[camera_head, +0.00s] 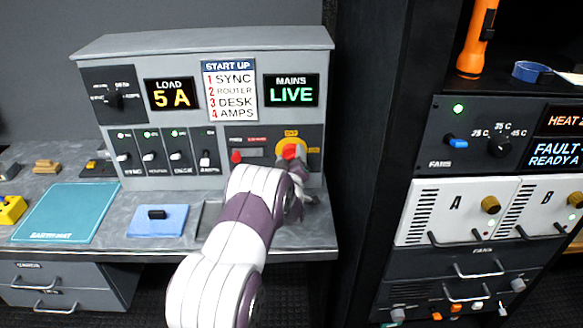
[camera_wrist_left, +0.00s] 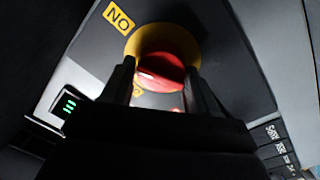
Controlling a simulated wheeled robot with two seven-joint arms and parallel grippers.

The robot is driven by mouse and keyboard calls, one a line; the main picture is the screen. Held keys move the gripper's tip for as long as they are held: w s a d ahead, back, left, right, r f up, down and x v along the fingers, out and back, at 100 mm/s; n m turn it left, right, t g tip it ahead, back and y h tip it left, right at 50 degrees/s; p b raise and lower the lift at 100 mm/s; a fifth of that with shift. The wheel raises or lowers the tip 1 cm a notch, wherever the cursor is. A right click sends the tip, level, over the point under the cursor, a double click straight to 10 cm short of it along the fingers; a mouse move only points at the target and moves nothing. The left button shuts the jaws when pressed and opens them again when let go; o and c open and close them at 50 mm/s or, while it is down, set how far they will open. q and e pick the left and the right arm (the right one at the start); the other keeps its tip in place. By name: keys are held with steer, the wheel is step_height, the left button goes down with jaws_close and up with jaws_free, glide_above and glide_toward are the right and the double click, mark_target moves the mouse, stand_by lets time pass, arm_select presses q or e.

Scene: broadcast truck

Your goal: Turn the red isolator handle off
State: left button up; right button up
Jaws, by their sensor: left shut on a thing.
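The red isolator handle (camera_head: 291,151) sits on a yellow round plate at the right of the grey console's front, below the MAINS display (camera_head: 291,90), which reads LIVE. The handle also shows in the left wrist view (camera_wrist_left: 163,68), on its yellow plate (camera_wrist_left: 140,42) with an ON label (camera_wrist_left: 118,17). My left gripper (camera_head: 297,165) is at the handle; in the wrist view its dark fingers (camera_wrist_left: 160,78) lie on either side of the handle, shut on it. The gripper hides part of the handle and plate in the head view. My right gripper is not in view.
A smaller red switch (camera_head: 236,156) is left of the isolator. Several breaker switches (camera_head: 175,156) stand further left. The LOAD display (camera_head: 170,93) reads 5 A. A blue pad (camera_head: 155,222) and teal mat (camera_head: 65,213) lie on the desk. A black rack (camera_head: 375,130) stands close on the right.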

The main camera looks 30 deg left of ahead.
arm_select(q)
steer(key=n+b, duration=0.4)
steer(key=b, duration=0.1)
steer(key=f+n+b, duration=0.1)
steer(key=n+b, duration=0.3)
steer(key=b, duration=0.1)
steer(key=n+y+b, duration=0.1)
steer(key=n+b, duration=0.2)
steer(key=b, duration=0.3)
steer(key=shift+f+n, duration=0.25)
steer(key=shift+n, duration=0.15)
steer(key=shift+r+n+b, duration=0.2)
steer(key=shift+n+b, duration=0.8)
steer(key=shift+b, duration=0.25)
steer(key=o, duration=1)
steer(key=shift+r, duration=0.1)
steer(key=r+v, duration=0.1)
steer(key=v, duration=1.1)
steer(key=shift+s+d+f+b, duration=0.25)
steer(key=shift+s+f+b, duration=0.05)
steer(key=shift+f, duration=0.15)
